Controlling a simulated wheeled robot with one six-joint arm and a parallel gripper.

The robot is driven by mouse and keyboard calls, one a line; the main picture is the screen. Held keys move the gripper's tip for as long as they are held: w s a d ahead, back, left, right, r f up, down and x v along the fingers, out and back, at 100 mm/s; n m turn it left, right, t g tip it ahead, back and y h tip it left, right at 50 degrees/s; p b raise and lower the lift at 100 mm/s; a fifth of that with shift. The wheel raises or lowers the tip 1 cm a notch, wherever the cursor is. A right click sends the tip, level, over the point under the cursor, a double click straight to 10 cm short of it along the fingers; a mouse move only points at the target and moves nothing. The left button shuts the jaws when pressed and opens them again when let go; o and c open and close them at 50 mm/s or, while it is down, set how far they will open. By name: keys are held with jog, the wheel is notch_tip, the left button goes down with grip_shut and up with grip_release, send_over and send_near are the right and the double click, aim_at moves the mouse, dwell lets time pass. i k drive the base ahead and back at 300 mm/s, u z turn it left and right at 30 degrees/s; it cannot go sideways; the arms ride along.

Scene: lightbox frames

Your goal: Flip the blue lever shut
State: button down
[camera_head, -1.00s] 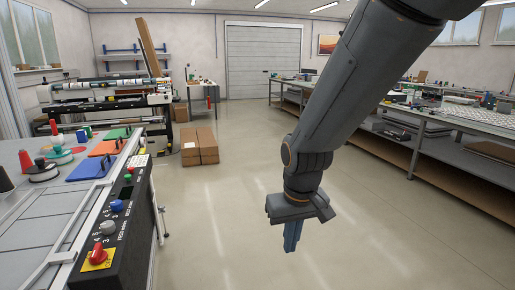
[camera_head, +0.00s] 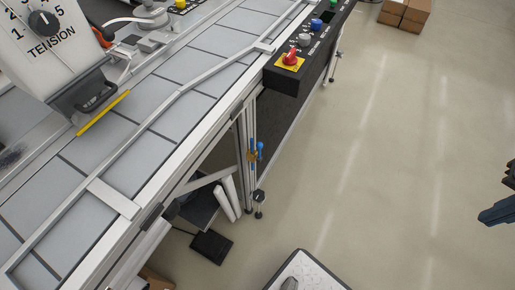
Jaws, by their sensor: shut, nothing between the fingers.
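A small valve with a blue lever (camera_head: 260,150) and a brass-coloured body (camera_head: 252,157) is fixed at the front leg of the conveyor machine, below its control panel, in the head view. The blue part looks roughly upright, but it is too small to tell the lever's exact position. My gripper (camera_head: 496,212) shows only in part at the right edge, shut and empty. It is over the floor, well to the right of the lever and apart from it.
The conveyor table (camera_head: 205,55) fills the upper left, with a black control panel (camera_head: 285,80) at its corner. A black foot pedal (camera_head: 211,247) lies on the floor below. Open floor (camera_head: 390,150) lies between the machine and my gripper. Cardboard boxes (camera_head: 405,14) stand at the back.

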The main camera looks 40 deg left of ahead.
aim_at(259, 145)
jog(key=u, duration=2)
